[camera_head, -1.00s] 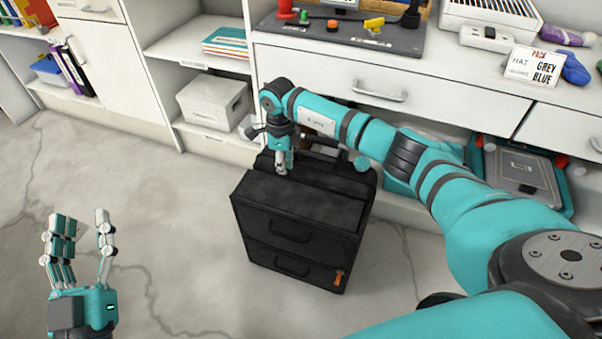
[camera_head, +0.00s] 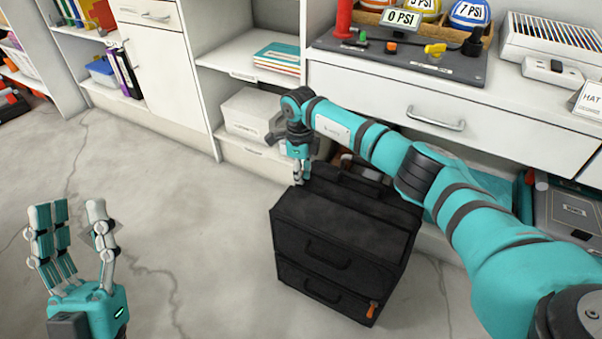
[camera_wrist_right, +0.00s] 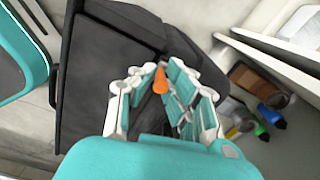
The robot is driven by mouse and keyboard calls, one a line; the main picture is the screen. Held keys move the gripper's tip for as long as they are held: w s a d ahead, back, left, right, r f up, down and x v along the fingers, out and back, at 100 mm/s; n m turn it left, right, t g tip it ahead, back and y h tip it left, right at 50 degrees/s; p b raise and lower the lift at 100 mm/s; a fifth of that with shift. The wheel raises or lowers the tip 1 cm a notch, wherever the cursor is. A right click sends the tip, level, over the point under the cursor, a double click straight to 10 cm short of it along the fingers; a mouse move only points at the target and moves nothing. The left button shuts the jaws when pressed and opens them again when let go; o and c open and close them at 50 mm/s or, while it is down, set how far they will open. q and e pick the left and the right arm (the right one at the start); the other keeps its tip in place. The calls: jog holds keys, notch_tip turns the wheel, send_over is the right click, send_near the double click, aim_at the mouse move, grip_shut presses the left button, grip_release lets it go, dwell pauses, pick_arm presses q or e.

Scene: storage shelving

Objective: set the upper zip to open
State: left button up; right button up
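The black two-tier bag (camera_head: 335,268) stands on the floor, with a handle on each front panel. An orange pull (camera_head: 373,309) hangs at the lower right of its front. My right gripper (camera_head: 303,182) is at the back left of the bag's top. In the right wrist view its fingers (camera_wrist_right: 158,72) converge on another orange pull (camera_wrist_right: 160,82), the upper zip's, with its end showing between them. The zip line itself is mostly hidden by the fingers. My left gripper (camera_head: 70,215) is empty, fingers spread, over bare floor well left of the bag.
White shelving and a drawer unit (camera_head: 480,120) stand close behind the bag. A white box (camera_head: 252,112) sits on a low shelf. A grey case (camera_head: 570,212) lies on the low shelf at right. The floor left of the bag is clear.

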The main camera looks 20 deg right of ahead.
jog(key=o, duration=0.3)
jog(key=shift+w+a+r, duration=0.15)
jog(key=shift+w+r, duration=0.05)
jog(key=shift+w, duration=0.05)
jog(key=shift+a+f, duration=0.1)
notch_tip(320, 180, up, 12)
dwell(0.3)
